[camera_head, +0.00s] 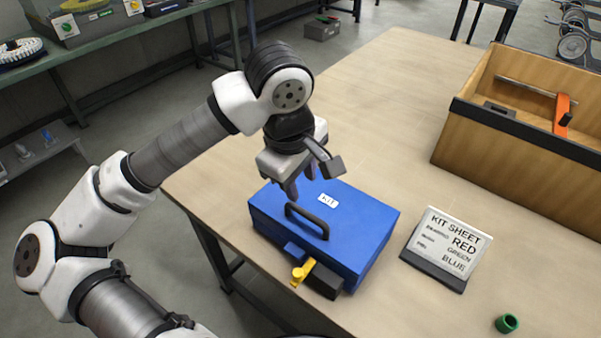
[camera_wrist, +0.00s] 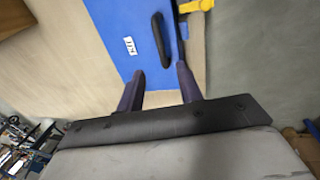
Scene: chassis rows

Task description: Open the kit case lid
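The blue kit case (camera_head: 350,229) stands on the table with its lid down. A black handle (camera_head: 307,221) and a white KIT label (camera_head: 328,200) are on the lid. A yellow latch piece (camera_head: 302,272) and a black block are on its front side. My gripper (camera_head: 301,194) is above the rear left part of the case, fingers pointing down. In the wrist view the fingers (camera_wrist: 160,84) are apart with nothing between them. The case (camera_wrist: 118,38), the handle (camera_wrist: 160,40) and the yellow piece (camera_wrist: 196,6) lie beyond the fingertips.
A kit sheet sign (camera_head: 447,247) stands right of the case. A green cylinder (camera_head: 507,323) is at the front right. A wooden box (camera_head: 520,150) with an orange-handled tool (camera_head: 562,113) is at the back right. The table (camera_head: 385,110) behind the case is clear.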

